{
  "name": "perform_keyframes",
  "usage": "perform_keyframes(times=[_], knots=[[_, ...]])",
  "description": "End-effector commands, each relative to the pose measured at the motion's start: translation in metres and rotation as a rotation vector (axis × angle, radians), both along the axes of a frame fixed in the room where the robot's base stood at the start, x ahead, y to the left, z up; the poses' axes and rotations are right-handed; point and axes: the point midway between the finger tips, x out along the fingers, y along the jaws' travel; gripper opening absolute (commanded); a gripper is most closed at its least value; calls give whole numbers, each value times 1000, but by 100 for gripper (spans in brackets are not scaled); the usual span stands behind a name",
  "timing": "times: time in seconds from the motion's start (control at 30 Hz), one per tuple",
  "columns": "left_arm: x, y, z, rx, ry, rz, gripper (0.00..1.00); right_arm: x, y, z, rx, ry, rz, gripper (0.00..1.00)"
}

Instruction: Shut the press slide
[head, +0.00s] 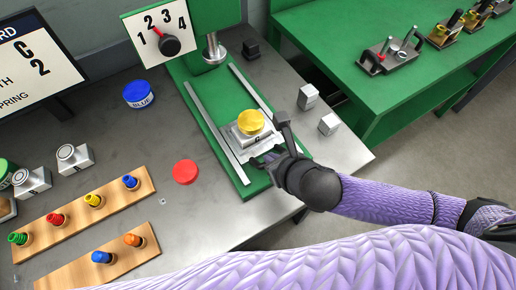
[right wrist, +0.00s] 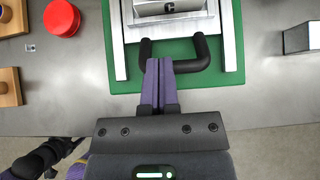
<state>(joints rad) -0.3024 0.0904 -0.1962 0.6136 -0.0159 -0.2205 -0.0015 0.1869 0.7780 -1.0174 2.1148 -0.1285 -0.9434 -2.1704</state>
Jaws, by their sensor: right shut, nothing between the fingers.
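The press slide (head: 268,146) is a pale metal carriage between two silver rails on the green press base (head: 207,121). It sits near the front end of the rails, clear of the ram (head: 214,50). A grey die block with a yellow round piece (head: 251,122) on top rides on it. The slide's black U-shaped handle (right wrist: 204,57) shows in the right wrist view. My right gripper (right wrist: 158,62) is shut and empty, its fingertips overlapping the handle's left part; I cannot tell whether they touch. It also shows in the head view (head: 272,160). My left gripper is out of view.
A red disc (head: 185,172) and a blue tin (head: 138,94) stand left of the press. Two small metal blocks (head: 308,96) sit right of it. Wooden racks with coloured pieces (head: 82,214) lie at left. A numbered dial (head: 170,45) is beside the ram.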

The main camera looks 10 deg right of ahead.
Motion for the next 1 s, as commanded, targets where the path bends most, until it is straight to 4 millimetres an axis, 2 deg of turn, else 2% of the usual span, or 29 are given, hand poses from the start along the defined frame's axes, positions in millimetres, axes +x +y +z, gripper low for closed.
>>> perform_keyframes(times=[0.03, 0.1, 0.3, 0.83, 1.0], knots=[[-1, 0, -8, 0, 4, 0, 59, 8, 3, -11, 3, -1, -1, 0], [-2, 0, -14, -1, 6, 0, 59, 18, 7, -21, 3, -1, -2, 0], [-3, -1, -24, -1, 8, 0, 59, 37, 14, -39, 3, 0, -1, 0], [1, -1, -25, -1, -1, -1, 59, 45, 17, -42, 5, 0, -1, 0], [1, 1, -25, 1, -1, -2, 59, 62, 23, -41, 4, -4, -2, 0]])
